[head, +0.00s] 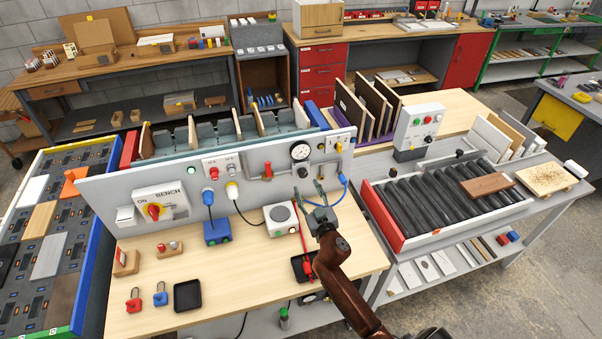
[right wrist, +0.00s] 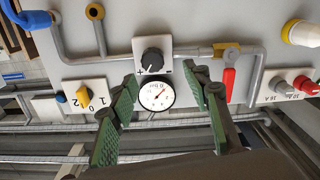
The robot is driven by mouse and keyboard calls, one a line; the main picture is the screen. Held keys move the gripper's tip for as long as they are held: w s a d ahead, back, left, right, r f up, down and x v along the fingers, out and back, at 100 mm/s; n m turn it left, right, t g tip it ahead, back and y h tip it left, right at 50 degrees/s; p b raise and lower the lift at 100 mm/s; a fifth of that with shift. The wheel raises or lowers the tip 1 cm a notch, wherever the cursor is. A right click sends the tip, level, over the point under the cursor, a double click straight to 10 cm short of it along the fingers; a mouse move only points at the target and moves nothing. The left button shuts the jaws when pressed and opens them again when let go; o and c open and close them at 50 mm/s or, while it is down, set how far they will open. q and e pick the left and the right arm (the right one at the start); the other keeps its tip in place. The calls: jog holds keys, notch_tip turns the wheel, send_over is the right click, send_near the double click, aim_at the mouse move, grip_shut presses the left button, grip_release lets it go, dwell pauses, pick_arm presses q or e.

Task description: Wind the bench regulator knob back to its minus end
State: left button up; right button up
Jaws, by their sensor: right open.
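The regulator knob (right wrist: 152,58) is black and round, on a white plate with a plus mark at left and a minus mark at right in the right wrist view. It also shows below the gauge in the head view (head: 303,172). My right gripper (head: 308,192) is open and empty in front of the panel. In the right wrist view its green-padded fingers (right wrist: 160,76) stand apart, with knob and gauge between them in the picture. My left gripper is not in view.
Grey pipes, a red-handled valve (right wrist: 228,83) and a yellow rotary switch (right wrist: 83,96) surround the knob plate. A blue hose (head: 343,183) hangs right of the gripper.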

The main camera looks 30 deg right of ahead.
aim_at(304, 175)
jog(key=x, duration=0.2)
jog(key=d+x, duration=0.1)
jog(key=x, duration=0.1)
jog(key=shift+w+d+r, duration=0.1)
jog(key=shift+w, duration=0.1)
jog(key=shift+x, duration=0.85)
jog(key=c, duration=1.1)
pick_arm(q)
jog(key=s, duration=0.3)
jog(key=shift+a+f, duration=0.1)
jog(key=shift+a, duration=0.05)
pick_arm(e)
jog(key=shift+c, duration=0.3)
